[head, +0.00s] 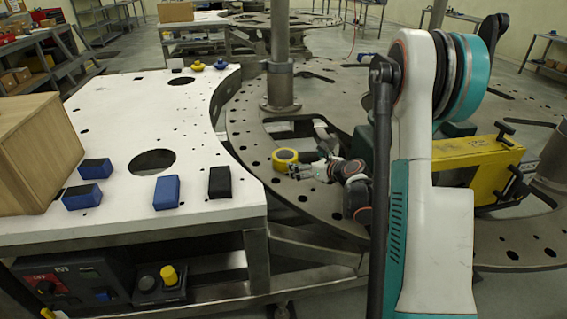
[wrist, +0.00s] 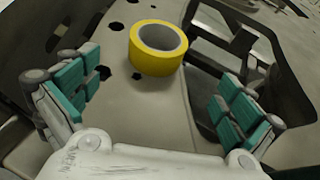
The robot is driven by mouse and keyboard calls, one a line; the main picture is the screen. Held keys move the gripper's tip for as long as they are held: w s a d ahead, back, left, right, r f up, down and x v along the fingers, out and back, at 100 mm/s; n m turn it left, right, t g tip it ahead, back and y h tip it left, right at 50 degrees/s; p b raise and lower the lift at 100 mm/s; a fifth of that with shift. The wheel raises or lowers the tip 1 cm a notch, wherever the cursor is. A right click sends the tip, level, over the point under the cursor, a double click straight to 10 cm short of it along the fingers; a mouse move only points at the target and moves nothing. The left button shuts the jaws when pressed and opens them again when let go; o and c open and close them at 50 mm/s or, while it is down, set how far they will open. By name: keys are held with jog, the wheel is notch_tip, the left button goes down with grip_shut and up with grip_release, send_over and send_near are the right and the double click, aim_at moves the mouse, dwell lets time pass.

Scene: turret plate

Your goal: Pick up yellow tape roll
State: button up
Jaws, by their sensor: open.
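The yellow tape roll (head: 285,157) lies flat on the dark round turret plate (head: 262,150), close to the plate's left edge. In the wrist view the roll (wrist: 158,62) shows its grey inner core facing up, at upper centre. My gripper (head: 308,170) is just to the right of the roll in the head view. In the wrist view my gripper (wrist: 160,100) has its teal-padded fingers spread wide apart. The roll lies beyond the fingertips, between their lines, and nothing is held. I see a gap between the fingers and the roll.
A metal post (head: 281,85) rises from the plate behind the roll. A yellow machine part (head: 475,165) stands right of my arm. Holes and a large cut-out (wrist: 215,50) lie near the roll.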

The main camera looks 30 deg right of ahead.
aim_at(292, 160)
jog(key=b+x, duration=0.2)
jog(key=x, duration=0.6)
jog(key=shift+a+b+x, duration=0.2)
jog(key=shift+b+x, duration=1)
jog(key=shift+x, duration=1.55)
jog(key=shift+r, duration=0.2)
jog(key=c, duration=1.2)
